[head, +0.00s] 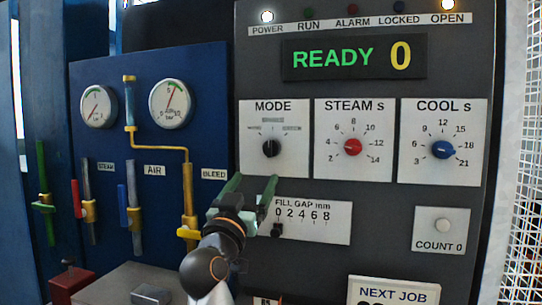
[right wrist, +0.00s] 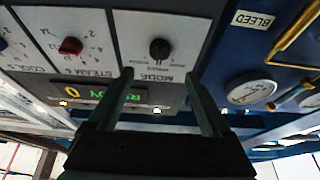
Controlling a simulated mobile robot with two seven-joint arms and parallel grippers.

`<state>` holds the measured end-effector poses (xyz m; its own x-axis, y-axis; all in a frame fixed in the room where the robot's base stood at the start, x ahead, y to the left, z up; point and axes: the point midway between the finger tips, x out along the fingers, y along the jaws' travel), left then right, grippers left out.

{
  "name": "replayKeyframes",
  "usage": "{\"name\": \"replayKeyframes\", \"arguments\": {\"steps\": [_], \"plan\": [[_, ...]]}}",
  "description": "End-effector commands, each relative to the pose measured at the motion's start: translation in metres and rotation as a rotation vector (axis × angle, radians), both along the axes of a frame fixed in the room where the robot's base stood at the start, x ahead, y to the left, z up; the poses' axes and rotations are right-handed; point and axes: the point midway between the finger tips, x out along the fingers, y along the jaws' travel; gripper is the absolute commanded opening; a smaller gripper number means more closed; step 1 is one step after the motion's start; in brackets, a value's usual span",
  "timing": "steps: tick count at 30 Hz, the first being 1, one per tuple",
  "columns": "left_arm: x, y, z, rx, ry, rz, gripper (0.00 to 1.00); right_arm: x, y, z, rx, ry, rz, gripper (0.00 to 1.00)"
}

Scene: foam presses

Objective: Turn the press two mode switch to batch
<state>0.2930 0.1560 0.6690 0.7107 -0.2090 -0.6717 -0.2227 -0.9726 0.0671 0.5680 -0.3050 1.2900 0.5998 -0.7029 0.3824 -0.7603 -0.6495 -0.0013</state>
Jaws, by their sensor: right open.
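The black mode switch (head: 271,148) sits on a white plate marked MODE on the dark press panel. It has small position labels to its left, above and to its right, too small to read surely. Where its pointer stands is hard to tell. My right gripper (head: 254,181) is open and empty just below the MODE plate, a little left of the switch. In the right wrist view, the switch (right wrist: 160,50) shows upside down, beyond and between the two fingertips (right wrist: 159,77), not touched. No press number is readable. My left gripper is not in view.
Right of the switch are the red STEAM knob (head: 352,147) and blue COOL knob (head: 443,150). A display (head: 354,58) reads READY 0; the POWER and OPEN lamps are lit. Below are the fill gap slider (head: 277,230) and count button (head: 442,226). Yellow pipes (head: 188,190) and valves stand left.

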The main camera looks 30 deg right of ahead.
Motion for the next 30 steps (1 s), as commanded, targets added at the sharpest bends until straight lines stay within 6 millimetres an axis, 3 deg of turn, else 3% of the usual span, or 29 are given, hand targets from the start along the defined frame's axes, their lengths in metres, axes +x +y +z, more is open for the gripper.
{"name": "replayKeyframes", "arguments": {"steps": [15, 21, 30], "plan": [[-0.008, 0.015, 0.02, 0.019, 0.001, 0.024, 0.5, 0.057, -0.068, 0.04, -0.002, 0.001, -0.003, 0.83], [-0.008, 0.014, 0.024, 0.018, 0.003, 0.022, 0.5, 0.069, -0.082, 0.045, -0.001, 0.001, -0.001, 0.83], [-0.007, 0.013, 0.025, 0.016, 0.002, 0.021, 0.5, 0.072, -0.084, 0.045, -0.001, 0.001, 0.0, 0.83]]}}
